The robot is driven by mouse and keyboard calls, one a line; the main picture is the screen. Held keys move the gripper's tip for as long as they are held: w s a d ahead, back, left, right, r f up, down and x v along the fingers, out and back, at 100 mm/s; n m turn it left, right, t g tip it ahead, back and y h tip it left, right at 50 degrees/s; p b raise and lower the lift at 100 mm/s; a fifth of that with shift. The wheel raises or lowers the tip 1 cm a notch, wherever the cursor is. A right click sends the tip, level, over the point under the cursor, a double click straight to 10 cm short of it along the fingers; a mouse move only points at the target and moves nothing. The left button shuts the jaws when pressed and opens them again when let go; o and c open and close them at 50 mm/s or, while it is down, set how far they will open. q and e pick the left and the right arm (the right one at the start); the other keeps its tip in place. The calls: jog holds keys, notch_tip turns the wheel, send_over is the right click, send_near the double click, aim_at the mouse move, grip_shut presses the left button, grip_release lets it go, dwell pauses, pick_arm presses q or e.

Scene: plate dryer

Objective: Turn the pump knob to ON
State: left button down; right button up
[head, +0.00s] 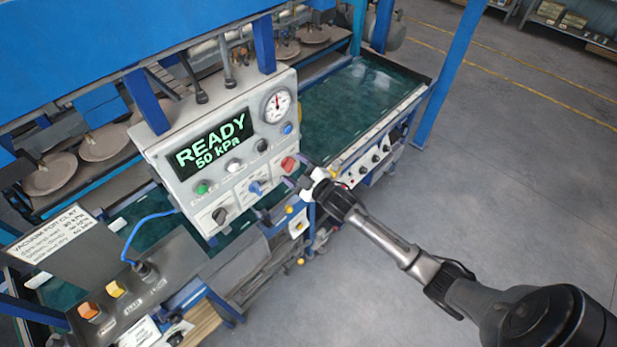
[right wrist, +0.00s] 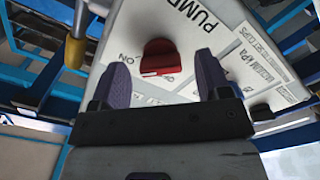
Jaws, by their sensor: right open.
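The red pump knob (head: 290,164) is at the lower right of the white control panel (head: 185,165). In the right wrist view the red knob (right wrist: 161,58) sits below the word PUMP, with smaller lettering beside it. A pale line runs along its lower edge; I cannot tell which setting it marks. My right gripper (head: 298,173) is close to the knob in the head view. In the right wrist view the right gripper (right wrist: 162,78) has its two purple fingers apart, one on each side of the knob, with nothing held. Contact is not visible. My left gripper is not in view.
The panel's display (head: 214,140) reads READY 50 kPa. A blue knob (head: 256,187), a black knob (head: 220,215), a green button (head: 201,188) and a round gauge (head: 277,105) share the panel. A blue post (head: 450,70) stands at right. Open floor lies right of the machine.

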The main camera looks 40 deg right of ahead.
jog(key=s+b, duration=0.1)
jog(key=s, duration=1.2)
jog(key=shift+s+d+b, duration=0.2)
jog(key=shift+s+b, duration=0.05)
jog(key=shift+b, duration=0.15)
